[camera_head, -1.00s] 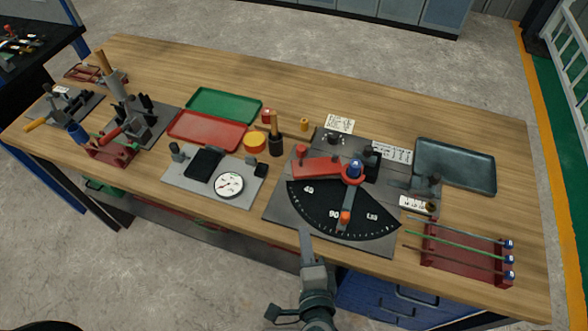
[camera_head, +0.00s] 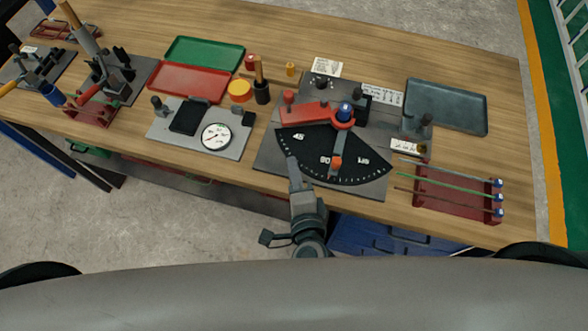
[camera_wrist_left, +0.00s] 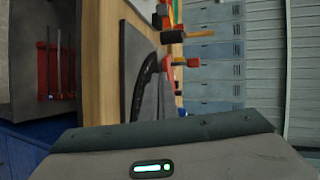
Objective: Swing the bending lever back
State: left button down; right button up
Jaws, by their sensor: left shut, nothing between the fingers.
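The bender stands on a grey plate (camera_head: 268,150) at the bench's front. Its red arm (camera_head: 305,113) points left from the blue-topped pivot (camera_head: 344,111) and carries an upright red knob. A grey lever with an orange tip (camera_head: 336,160) points toward the front over the black dial (camera_head: 300,150), just right of the 90 mark. Red bender parts also show in the wrist view (camera_wrist_left: 168,62). My left gripper (camera_head: 293,163) is shut and empty, over the dial's left front part, left of the orange tip and apart from it. My right gripper is out of view.
A red rack (camera_head: 455,205) with several rods stands to the right, and a grey tray (camera_head: 446,104) behind it. A dial gauge (camera_head: 216,136) on a plate, red (camera_head: 185,82) and green trays (camera_head: 205,52) stand to the left. The floor in front is partly clear.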

pick_arm(q)
jog(key=b, duration=0.2)
send_near(283, 125)
jog(key=x, duration=0.4)
jog(key=shift+w+f, duration=0.25)
jog(key=shift+f, duration=0.15)
jog(key=shift+w+a+b, duration=0.15)
jog(key=shift+w+b, duration=0.2)
jog(key=shift+w, duration=0.4)
